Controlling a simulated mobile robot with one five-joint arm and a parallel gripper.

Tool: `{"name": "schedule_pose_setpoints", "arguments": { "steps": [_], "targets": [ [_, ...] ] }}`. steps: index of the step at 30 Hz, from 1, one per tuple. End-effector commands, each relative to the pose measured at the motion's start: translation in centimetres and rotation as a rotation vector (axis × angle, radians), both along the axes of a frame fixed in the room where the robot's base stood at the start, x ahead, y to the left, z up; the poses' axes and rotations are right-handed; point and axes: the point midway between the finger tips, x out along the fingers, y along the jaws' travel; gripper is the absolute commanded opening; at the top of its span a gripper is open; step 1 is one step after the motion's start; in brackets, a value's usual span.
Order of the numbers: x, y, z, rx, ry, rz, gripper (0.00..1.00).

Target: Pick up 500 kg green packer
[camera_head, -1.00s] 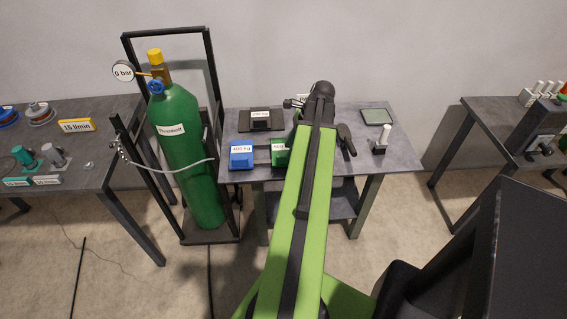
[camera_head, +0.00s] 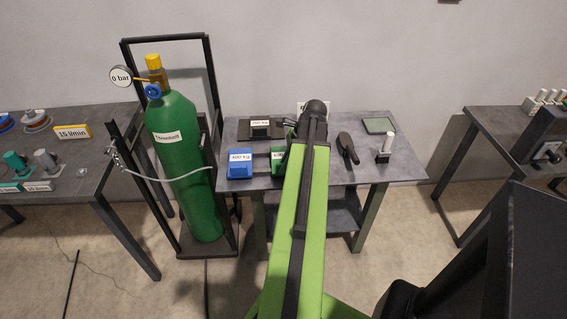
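The green packer (camera_head: 277,161) stands on the middle table, just right of the blue packer (camera_head: 241,164) labelled 400 kg. Only its left part shows; my green arm hides the rest, and its label is mostly covered. My gripper (camera_head: 291,131) is at the far end of the arm, above the table and behind the green packer in the picture. It is small, dark and partly hidden by the arm's end joint, so its fingers do not show clearly. I cannot see it touching anything.
A black block (camera_head: 260,128) with a label sits at the table's back. A black paddle-like tool (camera_head: 347,148), a white-topped stand (camera_head: 385,148) and a flat grey pad (camera_head: 379,125) lie to the right. A tall green cylinder (camera_head: 185,170) stands left of the table.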

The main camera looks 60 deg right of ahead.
Motion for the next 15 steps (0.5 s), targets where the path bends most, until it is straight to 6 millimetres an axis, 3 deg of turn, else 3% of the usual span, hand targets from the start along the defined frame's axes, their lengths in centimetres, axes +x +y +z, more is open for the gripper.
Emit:
{"name": "schedule_pose_setpoints", "arguments": {
  "steps": [3,15],
  "targets": [
    [-0.02,0.00,-0.01,0.000,0.000,0.000,0.00],
    [-0.07,-0.03,-0.01,0.000,0.000,-0.001,0.00]
  ]
}}
